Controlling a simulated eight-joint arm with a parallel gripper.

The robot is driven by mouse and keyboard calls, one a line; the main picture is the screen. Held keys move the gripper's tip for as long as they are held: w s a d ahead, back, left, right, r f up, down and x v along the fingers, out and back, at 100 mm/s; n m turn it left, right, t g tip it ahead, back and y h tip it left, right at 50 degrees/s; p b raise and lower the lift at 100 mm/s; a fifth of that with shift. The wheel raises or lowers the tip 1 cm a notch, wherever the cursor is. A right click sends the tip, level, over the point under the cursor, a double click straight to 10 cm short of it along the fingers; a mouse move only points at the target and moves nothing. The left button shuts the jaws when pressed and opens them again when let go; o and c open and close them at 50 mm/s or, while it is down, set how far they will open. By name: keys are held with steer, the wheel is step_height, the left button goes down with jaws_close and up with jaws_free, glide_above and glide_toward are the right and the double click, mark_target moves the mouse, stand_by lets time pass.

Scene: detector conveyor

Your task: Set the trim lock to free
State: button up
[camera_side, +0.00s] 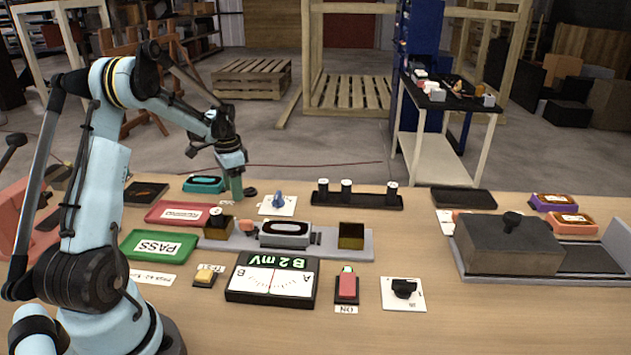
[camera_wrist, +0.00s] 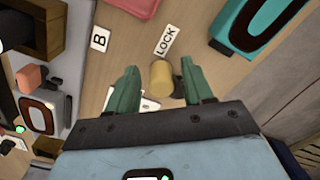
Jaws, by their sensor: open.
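My gripper (camera_wrist: 158,72) is open, with one green finger on each side of a short brass-coloured cylinder (camera_wrist: 161,80). A white label reading LOCK (camera_wrist: 167,41) lies just beyond the cylinder in the wrist view. I cannot tell whether the fingers touch the cylinder. No label reading FREE shows. In the side view, my gripper (camera_side: 237,190) points down near the far edge of the table, right of a teal device (camera_side: 205,184). The cylinder cannot be made out clearly there.
A blue knob on a white plate (camera_side: 278,203) stands close to my gripper. The red tray (camera_side: 180,214), the grey conveyor (camera_side: 355,245) and a black rack with several pegs (camera_side: 356,199) are nearby. A label B (camera_wrist: 99,40) shows in the wrist view.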

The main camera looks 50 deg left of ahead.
jaws_close()
steer(key=shift+d, duration=0.1)
steer(key=n, duration=0.1)
steer(key=d+n, duration=0.1)
steer(key=n, duration=0.1)
steer(key=w+d+n, duration=0.1)
steer(key=n, duration=0.1)
steer(key=shift+w, duration=0.1)
steer(key=n, duration=0.2)
steer(key=w+d+n, duration=0.1)
steer(key=shift+w+n, duration=0.1)
steer(key=shift+n, duration=0.3)
steer(key=shift+w+d+n, duration=0.25)
steer(key=shift+w+n, duration=0.1)
steer(key=shift+n, duration=0.45)
steer(key=shift+w+d+n, duration=0.25)
steer(key=shift+w+n, duration=0.05)
steer(key=shift+n, duration=0.5)
steer(key=shift+w, duration=0.1)
jaws_free()
